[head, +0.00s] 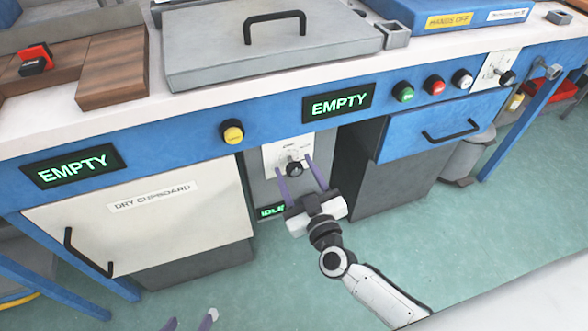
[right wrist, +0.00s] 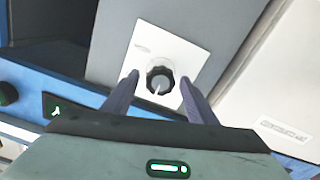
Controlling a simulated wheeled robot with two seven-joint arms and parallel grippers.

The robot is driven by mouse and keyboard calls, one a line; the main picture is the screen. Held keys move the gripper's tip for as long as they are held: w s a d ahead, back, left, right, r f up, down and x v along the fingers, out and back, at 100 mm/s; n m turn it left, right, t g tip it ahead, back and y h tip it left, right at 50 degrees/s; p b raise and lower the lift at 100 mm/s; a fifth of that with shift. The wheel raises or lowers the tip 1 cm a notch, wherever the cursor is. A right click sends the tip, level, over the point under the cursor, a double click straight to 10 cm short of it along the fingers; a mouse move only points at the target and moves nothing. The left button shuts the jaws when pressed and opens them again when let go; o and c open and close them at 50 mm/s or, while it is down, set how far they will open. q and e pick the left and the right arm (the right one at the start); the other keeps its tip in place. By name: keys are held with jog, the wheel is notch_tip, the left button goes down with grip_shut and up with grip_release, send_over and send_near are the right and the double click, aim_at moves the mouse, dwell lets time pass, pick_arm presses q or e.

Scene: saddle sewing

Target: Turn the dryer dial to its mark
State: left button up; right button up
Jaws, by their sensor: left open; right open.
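The dryer dial (head: 294,168) is a dark knob on a white plate, below the front edge of the bench and beside the dry cupboard. In the right wrist view the dial (right wrist: 160,82) has a ribbed black rim and a pale pointer line toward the lower part. The plate (right wrist: 182,55) carries a faint mark at its upper left, too small to read. My right gripper (head: 295,163) is open, its two fingers on either side of the dial; whether they touch it I cannot tell. My left gripper (head: 191,318) is open and empty at the bottom edge, mostly out of view.
A green IDLE display (head: 271,211) sits below the dial. The dry cupboard door (head: 150,230) is shut, with a black handle. A yellow button (head: 232,133) and an EMPTY screen (head: 338,102) are above. A blue drawer (head: 440,125) stands to the right.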

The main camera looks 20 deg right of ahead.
jog(key=shift+w, duration=0.75)
jog(key=c, duration=1.1)
pick_arm(q)
jog(key=shift+w+r, duration=0.1)
jog(key=shift+w, duration=0.05)
pick_arm(e)
jog(key=shift+o, duration=0.2)
